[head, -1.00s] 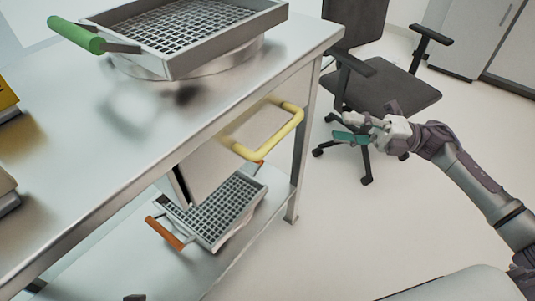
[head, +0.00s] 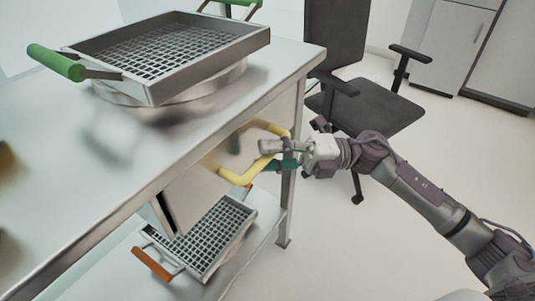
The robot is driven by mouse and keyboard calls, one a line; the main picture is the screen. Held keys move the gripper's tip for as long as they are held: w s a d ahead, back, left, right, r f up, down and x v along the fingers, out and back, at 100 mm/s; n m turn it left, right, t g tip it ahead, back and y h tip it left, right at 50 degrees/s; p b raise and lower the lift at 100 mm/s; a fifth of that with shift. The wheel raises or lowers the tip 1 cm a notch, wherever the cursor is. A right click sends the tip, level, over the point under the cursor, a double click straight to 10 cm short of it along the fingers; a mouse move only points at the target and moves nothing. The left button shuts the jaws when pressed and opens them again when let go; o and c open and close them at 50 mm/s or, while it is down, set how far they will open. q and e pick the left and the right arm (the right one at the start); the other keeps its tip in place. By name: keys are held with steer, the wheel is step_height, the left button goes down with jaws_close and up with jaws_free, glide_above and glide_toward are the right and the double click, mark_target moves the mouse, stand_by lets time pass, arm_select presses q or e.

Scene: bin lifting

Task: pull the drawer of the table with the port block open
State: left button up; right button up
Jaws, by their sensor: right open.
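The drawer (head: 196,190) sits under the metal table top (head: 60,190), and its grey front faces right. Its yellow bar handle (head: 235,178) sticks out from the front. My right gripper (head: 272,158) is at the handle, its fingers overlapping the middle of the bar in the head view. It is open; whether the fingers touch the bar or straddle it I cannot tell. Part of the handle is hidden behind the gripper. No port block can be made out. My left gripper is not in view.
A grid-bottomed tray with green handles (head: 155,93) stands on a round base on the table. A similar tray with orange handles (head: 185,268) lies on the lower shelf. A dark office chair (head: 375,110) stands behind my right arm. The floor (head: 350,255) at the lower right is clear.

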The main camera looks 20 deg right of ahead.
steer(key=shift+a, duration=0.25)
jaws_close()
stand_by(0.4)
